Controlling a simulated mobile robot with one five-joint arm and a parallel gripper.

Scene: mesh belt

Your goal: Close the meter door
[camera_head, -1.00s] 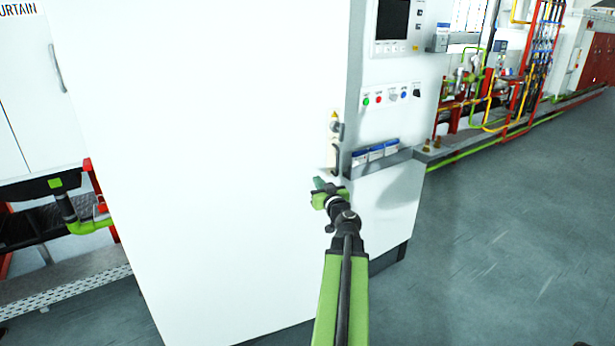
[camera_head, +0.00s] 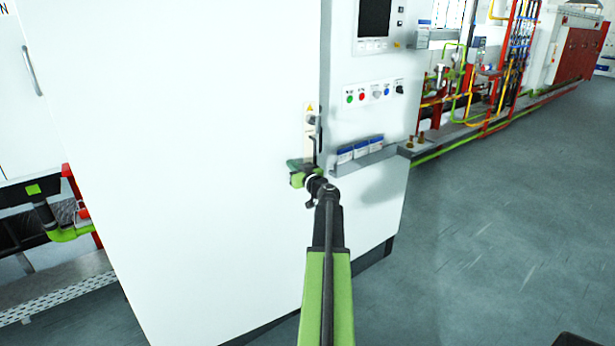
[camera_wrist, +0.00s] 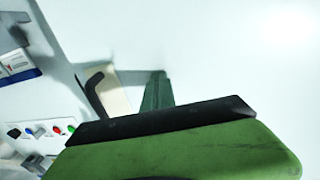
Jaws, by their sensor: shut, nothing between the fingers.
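The meter door appears to be the large white panel (camera_head: 200,170) that fills the middle of the head view. Its dark handle sits on a pale plate (camera_head: 309,122) at the right edge; the handle also shows in the wrist view (camera_wrist: 96,96). My gripper (camera_head: 297,166) is just below the handle plate, in front of the door's right edge. Its green finger (camera_wrist: 157,92) is beside the handle in the wrist view, apart from it. The gripper is shut and empty. I cannot tell whether it touches the panel, or how far the door stands open.
A control face with a screen (camera_head: 375,18) and coloured buttons (camera_head: 362,97) is right of the door. A grey ledge (camera_head: 362,158) holding blue-and-white boxes juts out below them. Pipework (camera_head: 470,85) stands further back. The grey floor (camera_head: 480,240) at right is clear.

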